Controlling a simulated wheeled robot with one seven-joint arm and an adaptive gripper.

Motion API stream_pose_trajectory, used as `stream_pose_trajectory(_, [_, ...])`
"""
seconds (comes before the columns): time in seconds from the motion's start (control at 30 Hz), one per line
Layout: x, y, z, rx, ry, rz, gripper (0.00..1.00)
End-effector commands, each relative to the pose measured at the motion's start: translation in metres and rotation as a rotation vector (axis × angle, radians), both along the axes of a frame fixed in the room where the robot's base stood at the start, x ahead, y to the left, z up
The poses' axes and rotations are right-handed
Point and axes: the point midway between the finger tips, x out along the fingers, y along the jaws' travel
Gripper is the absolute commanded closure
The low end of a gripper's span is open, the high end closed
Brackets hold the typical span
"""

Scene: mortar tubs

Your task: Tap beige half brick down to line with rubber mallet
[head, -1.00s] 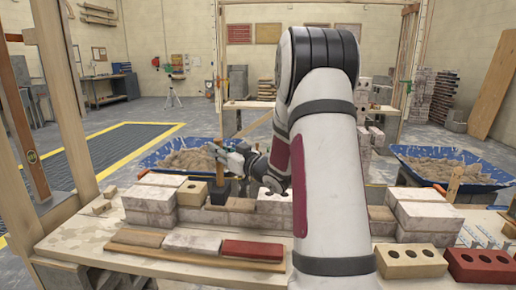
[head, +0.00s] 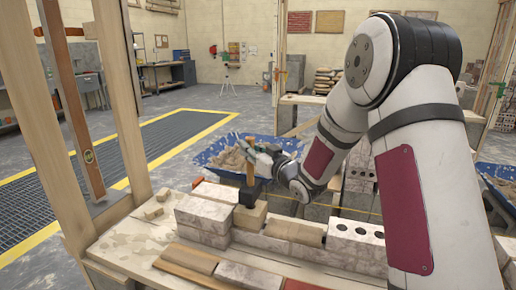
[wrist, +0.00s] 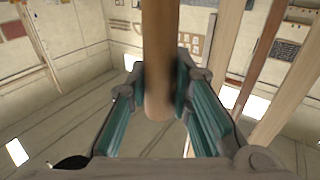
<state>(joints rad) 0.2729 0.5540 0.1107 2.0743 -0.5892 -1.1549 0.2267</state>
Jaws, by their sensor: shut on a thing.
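The beige half brick (head: 249,214) sits in the wall row, just right of a stacked pale block. The rubber mallet has a black head (head: 247,193) and an upright wooden handle (head: 250,171). The head is directly over the beige half brick and hides part of its top; I cannot tell whether they touch. My gripper (head: 251,155) is shut on the handle, which also shows between the teal finger pads in the wrist view (wrist: 160,85). A thin yellow line (head: 352,209) runs right of the brick.
Pale blocks (head: 204,215) stand left of the half brick. A holed pale brick (head: 355,234) lies to the right. A board (head: 190,257) and loose bricks lie in front. A blue mortar tub (head: 212,153) stands behind.

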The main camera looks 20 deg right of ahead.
Motion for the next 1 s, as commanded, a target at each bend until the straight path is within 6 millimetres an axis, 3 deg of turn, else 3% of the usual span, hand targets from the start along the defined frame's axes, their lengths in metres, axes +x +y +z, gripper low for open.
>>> stream_pose_trajectory(0.23, [0.001,-0.001,-0.007,0.0,-0.003,0.0,1.0])
stream_pose_trajectory(0.47, [0.001,-0.001,-0.042,0.0,-0.002,-0.001,1.0])
stream_pose_trajectory(0.83, [-0.001,-0.001,0.006,-0.001,-0.006,0.0,1.0])
stream_pose_trajectory(1.0, [0.0,-0.001,0.006,0.0,-0.003,0.0,1.0])
